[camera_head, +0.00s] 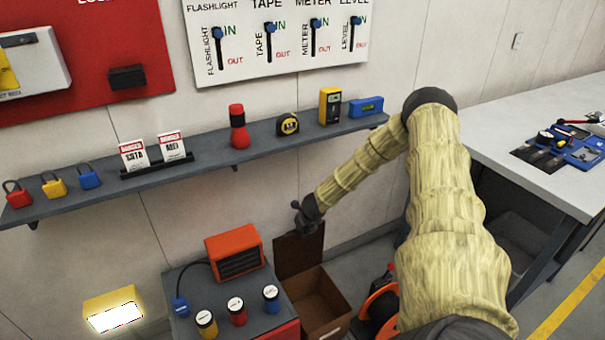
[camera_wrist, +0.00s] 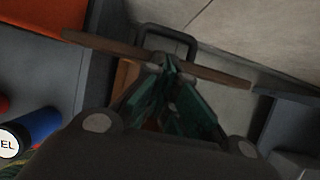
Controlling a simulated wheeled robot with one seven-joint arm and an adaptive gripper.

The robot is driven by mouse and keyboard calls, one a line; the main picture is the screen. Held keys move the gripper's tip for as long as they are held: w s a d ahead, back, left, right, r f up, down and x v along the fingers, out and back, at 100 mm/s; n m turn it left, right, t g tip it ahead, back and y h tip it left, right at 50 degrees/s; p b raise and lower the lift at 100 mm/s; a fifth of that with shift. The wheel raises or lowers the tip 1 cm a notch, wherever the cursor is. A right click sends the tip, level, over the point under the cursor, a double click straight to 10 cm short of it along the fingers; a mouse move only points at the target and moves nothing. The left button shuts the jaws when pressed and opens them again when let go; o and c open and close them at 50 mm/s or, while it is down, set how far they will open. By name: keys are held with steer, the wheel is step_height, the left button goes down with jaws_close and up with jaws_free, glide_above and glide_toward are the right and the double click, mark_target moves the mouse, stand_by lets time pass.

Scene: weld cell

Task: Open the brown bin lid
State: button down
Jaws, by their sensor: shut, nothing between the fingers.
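The brown bin (camera_head: 322,308) stands on the floor, its open top showing a bare inside. Its brown lid (camera_head: 297,255) stands roughly upright at the bin's back, near the wall. My gripper (camera_head: 308,214) is at the top edge of the lid. In the wrist view the lid is a thin brown bar (camera_wrist: 105,44), seen nearly edge-on, with a dark loop handle (camera_wrist: 168,31) beyond it. My shut fingertips (camera_wrist: 170,68) meet close to the lid's edge, with nothing held. I cannot tell whether they touch it.
A grey cabinet (camera_head: 185,318) with an orange heater-like box (camera_head: 234,252) and several coloured cylinders stands left of the bin. An orange reel (camera_head: 379,304) is to its right, partly behind my arm. A wall shelf (camera_head: 205,151) with tools runs above; a workbench (camera_head: 500,148) stands right.

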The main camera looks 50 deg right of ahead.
step_height(320, 180, up, 10)
steer(key=shift+w+f+p, duration=0.25)
steer(key=shift+p, duration=0.05)
stand_by(0.5)
steer(key=s+a+f+n+g, duration=0.1)
steer(key=s+a+f+n, duration=0.25)
steer(key=a+n, duration=0.4)
steer(key=s+a+f+n, duration=0.3)
steer(key=s+a+n, duration=0.25)
steer(key=a, duration=0.35)
steer(key=s+a+f+n+g, duration=0.1)
steer(key=s+a+f+n, duration=0.25)
steer(key=a+n, duration=0.5)
steer(key=s+a+n+g, duration=0.1)
steer(key=s+a+n, duration=0.8)
steer(key=s, duration=0.4)
steer(key=s+a+f+n+g+y, duration=0.1)
steer(key=s+a+n, duration=0.7)
steer(key=s, duration=0.4)
steer(key=shift+s+a+n+g+y, duration=0.3)
steer(key=shift+s+a+n+g, duration=0.05)
steer(key=shift+g, duration=0.05)
steer(key=shift+d+f, duration=0.1)
